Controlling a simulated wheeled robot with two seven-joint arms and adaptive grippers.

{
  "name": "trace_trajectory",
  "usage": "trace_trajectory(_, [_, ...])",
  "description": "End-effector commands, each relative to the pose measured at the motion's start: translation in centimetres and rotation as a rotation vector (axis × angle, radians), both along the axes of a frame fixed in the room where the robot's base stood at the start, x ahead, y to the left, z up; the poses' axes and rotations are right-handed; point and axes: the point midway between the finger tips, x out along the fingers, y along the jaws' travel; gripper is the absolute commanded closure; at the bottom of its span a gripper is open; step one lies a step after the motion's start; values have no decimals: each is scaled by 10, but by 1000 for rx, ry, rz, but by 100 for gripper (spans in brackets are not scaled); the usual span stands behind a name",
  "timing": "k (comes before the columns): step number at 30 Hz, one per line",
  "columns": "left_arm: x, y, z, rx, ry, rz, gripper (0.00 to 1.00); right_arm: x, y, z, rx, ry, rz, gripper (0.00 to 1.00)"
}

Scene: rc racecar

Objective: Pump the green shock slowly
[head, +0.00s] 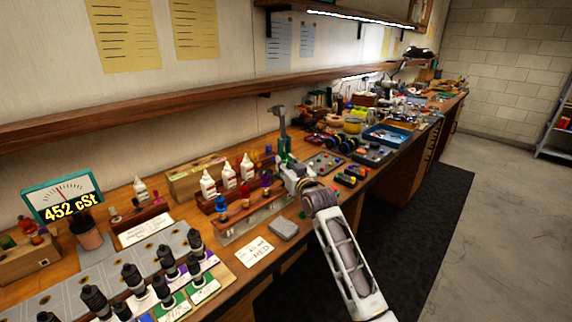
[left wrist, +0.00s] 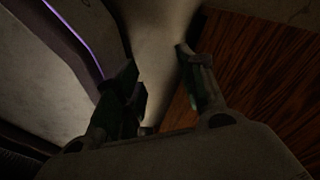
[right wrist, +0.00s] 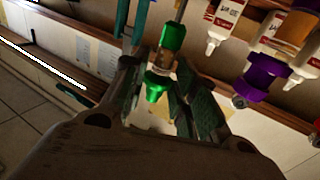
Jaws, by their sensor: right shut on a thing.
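The green shock (right wrist: 172,38) shows in the right wrist view with green end parts and an amber middle, in front of my right gripper (right wrist: 158,84). The right fingers are closed around its lower part. In the head view the green shock (head: 283,146) is partly hidden behind my right gripper (head: 292,168), near a grey upright tool. A purple shock (right wrist: 264,78) hangs beside it in the right wrist view. My left gripper (left wrist: 158,85) shows only in the left wrist view, its fingers apart and nothing seen between them.
White bottles (head: 208,186) stand behind the shock rack. A dial (head: 62,198) reads 452 cSt at the left. A grey block (head: 284,229) and a card (head: 254,252) lie near the bench edge.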

Motion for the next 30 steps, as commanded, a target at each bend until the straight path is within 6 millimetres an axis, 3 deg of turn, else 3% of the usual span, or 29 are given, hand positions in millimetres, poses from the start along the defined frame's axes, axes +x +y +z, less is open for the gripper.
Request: trace_trajectory(30, [0,0,-7,0,1,0,60,0,0,-25,0,0,0,96])
